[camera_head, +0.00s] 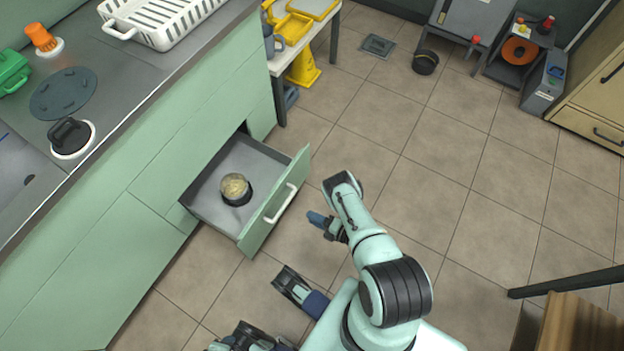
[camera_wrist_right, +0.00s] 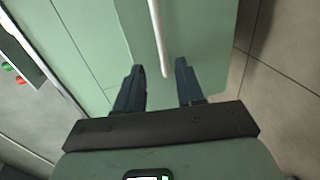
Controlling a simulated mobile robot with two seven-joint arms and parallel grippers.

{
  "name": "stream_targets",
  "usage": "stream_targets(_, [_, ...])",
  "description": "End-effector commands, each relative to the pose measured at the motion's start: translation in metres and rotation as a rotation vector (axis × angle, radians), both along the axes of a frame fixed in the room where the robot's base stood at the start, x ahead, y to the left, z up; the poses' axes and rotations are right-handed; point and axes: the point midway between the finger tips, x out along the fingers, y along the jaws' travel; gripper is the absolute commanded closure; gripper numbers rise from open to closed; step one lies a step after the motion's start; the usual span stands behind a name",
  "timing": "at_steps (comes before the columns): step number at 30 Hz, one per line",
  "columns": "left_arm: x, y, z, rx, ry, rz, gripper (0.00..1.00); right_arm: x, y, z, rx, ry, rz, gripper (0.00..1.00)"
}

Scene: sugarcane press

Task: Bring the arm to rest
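My right gripper (camera_head: 318,218) is in front of the open drawer (camera_head: 272,222), a little to the right of its white handle (camera_head: 281,204). A round container with pale yellowish contents (camera_head: 235,187) stands inside the drawer.
The green cabinet (camera_head: 90,275) carries a steel counter (camera_head: 110,75) with a white rack (camera_head: 165,18). A table with yellow items (camera_head: 290,28) stands beyond. A black bucket (camera_head: 425,62) is on the floor. The tiled floor right of my arm is mostly clear.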

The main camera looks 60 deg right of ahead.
Motion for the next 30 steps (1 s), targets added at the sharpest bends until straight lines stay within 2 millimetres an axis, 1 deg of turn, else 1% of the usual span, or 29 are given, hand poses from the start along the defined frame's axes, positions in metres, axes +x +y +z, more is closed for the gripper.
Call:
stream_targets(13, [0.000, 0.000, 0.000, 0.000, -0.001, 0.000, 0.57, 0.001, 0.000, 0.000, 0.004, 0.002, -0.002, 0.62])
stream_targets(17, [0.000, 0.000, 0.000, 0.000, -0.001, 0.000, 0.57, 0.013, -0.002, -0.001, 0.085, 0.069, -0.057, 0.62])
stream_targets(20, [0.000, 0.000, 0.000, 0.000, -0.001, 0.000, 0.57, 0.033, 0.000, -0.001, 0.271, 0.200, -0.182, 0.62])
stream_targets(21, [0.000, 0.000, 0.000, 0.000, -0.001, 0.000, 0.57, 0.040, 0.004, -0.001, 0.375, 0.268, -0.254, 0.62])
stream_targets(23, [0.000, 0.000, 0.000, 0.001, -0.002, 0.001, 0.57, 0.047, 0.014, 0.001, 0.552, 0.376, -0.381, 0.62])
stream_targets(24, [0.000, 0.000, 0.000, 0.001, -0.002, 0.001, 0.57, 0.049, 0.024, 0.004, 0.677, 0.448, -0.471, 0.62])
stream_targets(26, [0.000, 0.000, 0.000, 0.001, -0.002, 0.001, 0.57, 0.048, 0.043, 0.010, 0.853, 0.547, -0.609, 0.62])
stream_targets(27, [0.000, 0.000, 0.000, 0.001, -0.002, 0.001, 0.57, 0.045, 0.058, 0.015, 0.962, 0.612, -0.697, 0.62])
stream_targets(29, [0.000, 0.000, 0.000, 0.001, -0.002, 0.001, 0.57, 0.037, 0.080, 0.025, 1.104, 0.699, -0.825, 0.62])
stream_targets(30, [0.000, 0.000, 0.000, 0.001, -0.002, 0.001, 0.57, 0.031, 0.094, 0.032, 1.186, 0.752, -0.907, 0.62])
